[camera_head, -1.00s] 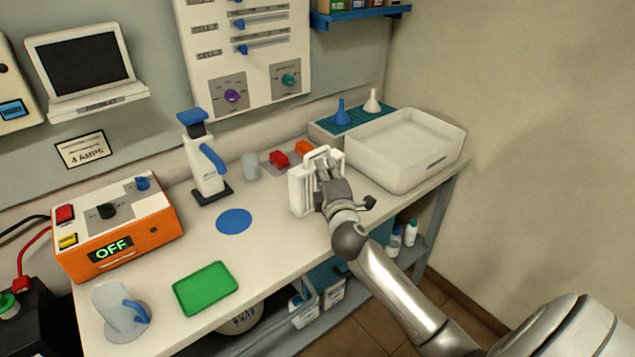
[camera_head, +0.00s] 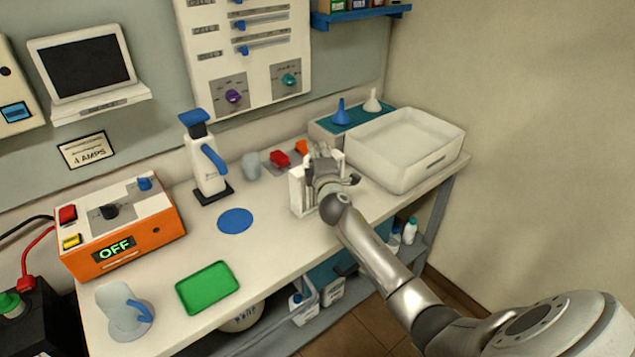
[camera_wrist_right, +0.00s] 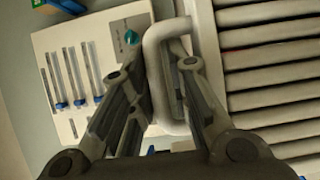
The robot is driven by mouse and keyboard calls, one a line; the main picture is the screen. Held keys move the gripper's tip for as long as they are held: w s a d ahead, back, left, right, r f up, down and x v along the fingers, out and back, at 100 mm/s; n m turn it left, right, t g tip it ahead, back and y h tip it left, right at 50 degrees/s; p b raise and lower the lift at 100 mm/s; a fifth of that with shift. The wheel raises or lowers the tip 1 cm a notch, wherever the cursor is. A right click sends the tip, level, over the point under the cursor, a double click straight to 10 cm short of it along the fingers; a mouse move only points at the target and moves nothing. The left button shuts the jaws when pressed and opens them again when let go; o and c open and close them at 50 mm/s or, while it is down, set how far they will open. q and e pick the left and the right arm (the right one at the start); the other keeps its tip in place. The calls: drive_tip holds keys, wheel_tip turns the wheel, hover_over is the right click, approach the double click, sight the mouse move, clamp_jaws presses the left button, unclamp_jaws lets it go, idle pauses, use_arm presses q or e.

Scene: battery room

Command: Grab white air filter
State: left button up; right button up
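The white air filter (camera_head: 298,191) stands upright on the bench, partly hidden behind my right gripper (camera_head: 322,165). In the right wrist view its slatted face (camera_wrist_right: 270,75) fills the right side. Its white loop handle (camera_wrist_right: 158,75) lies between the two fingers of my right gripper (camera_wrist_right: 160,75). The fingers are apart, with a gap between them around the handle's bar. I cannot tell whether either finger touches it. My left gripper is not in view.
A white tray (camera_head: 388,169) stands just right of the filter. Red (camera_head: 279,158) and orange (camera_head: 302,147) blocks and a grey cup (camera_head: 251,165) are behind it. A blue disc (camera_head: 235,220), a green tray (camera_head: 208,288) and a blue-topped dispenser (camera_head: 205,165) are to the left.

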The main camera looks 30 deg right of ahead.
clamp_jaws()
drive_tip(key=shift+r, duration=0.1)
idle(0.4)
